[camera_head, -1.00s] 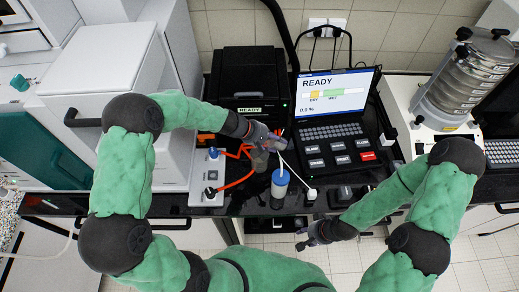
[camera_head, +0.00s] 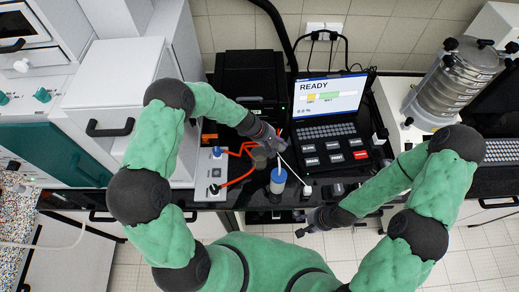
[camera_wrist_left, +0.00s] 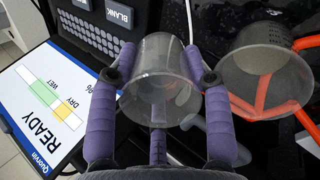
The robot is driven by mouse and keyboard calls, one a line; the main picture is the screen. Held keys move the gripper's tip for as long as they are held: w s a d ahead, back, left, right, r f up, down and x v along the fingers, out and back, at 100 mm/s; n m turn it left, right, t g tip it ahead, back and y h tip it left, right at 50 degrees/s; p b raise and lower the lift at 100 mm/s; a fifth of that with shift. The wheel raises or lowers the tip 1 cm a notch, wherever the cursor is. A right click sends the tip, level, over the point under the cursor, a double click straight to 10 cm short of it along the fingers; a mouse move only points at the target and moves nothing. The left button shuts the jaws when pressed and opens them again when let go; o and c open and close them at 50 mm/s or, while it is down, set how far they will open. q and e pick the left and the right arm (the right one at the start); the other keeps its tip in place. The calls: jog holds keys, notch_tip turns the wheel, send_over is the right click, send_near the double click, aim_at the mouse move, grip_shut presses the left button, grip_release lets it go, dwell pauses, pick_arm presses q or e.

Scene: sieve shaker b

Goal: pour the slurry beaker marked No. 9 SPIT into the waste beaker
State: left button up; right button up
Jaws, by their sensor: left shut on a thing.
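My left gripper (camera_head: 272,142) is shut on a clear, open-topped beaker (camera_wrist_left: 160,80), held between its purple fingers in the left wrist view. The held beaker looks empty or nearly so, and I cannot read any marking on it. A second clear beaker (camera_wrist_left: 268,70) with a greyish look stands close to its right in the wrist view. It also shows in the head view (camera_head: 259,158), just below my left gripper. I cannot tell which beaker is No. 9 SPIT or which is waste. My right gripper (camera_head: 304,226) looks open and empty, off the bench's front edge.
A blue-capped bottle (camera_head: 277,182) stands near the bench's front edge. A white box with orange tubes (camera_head: 212,168) is at its left. An instrument with a READY screen (camera_head: 328,95) and keys is behind right. A sieve stack (camera_head: 452,88) stands far right.

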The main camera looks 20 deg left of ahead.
pick_arm(q)
jog(key=shift+w+d+f+y+p, duration=0.1)
jog(key=shift+d+f+y+p, duration=0.15)
jog(key=shift+p, duration=0.9)
jog(key=p, duration=0.5)
jog(key=d+g+y+p, duration=0.1)
jog(key=p, duration=0.4)
jog(key=shift+w+d+f, duration=0.15)
jog(key=shift+w+f, duration=0.15)
jog(key=shift+w, duration=0.1)
jog(key=shift+w+d+f+g+y+b, duration=0.2)
jog(key=shift+d+f+g+y+b, duration=0.1)
jog(key=shift+f+y+b, duration=0.35)
jog(key=shift+w+d+f+g+y+b, duration=0.2)
jog(key=shift+d+f+g+y+b, duration=0.15)
jog(key=shift+f, duration=0.35)
jog(key=shift+w+d+f+y+b, duration=0.2)
jog(key=shift+f+y+b, duration=0.1)
jog(key=shift+b, duration=0.55)
jog(key=shift+w+d+f+g+y+b, duration=0.15)
jog(key=shift+g+y+b, duration=0.15)
jog(key=shift+b, duration=0.35)
jog(key=shift+w+d+r+g+y+b, duration=0.1)
jog(key=shift+g+y+b, duration=0.15)
jog(key=shift+b, duration=0.35)
jog(key=shift+r, duration=0.35)
jog(key=shift+s+r+p, duration=0.1)
jog(key=shift+r+p, duration=0.45)
jog(key=shift+r, duration=2.15)
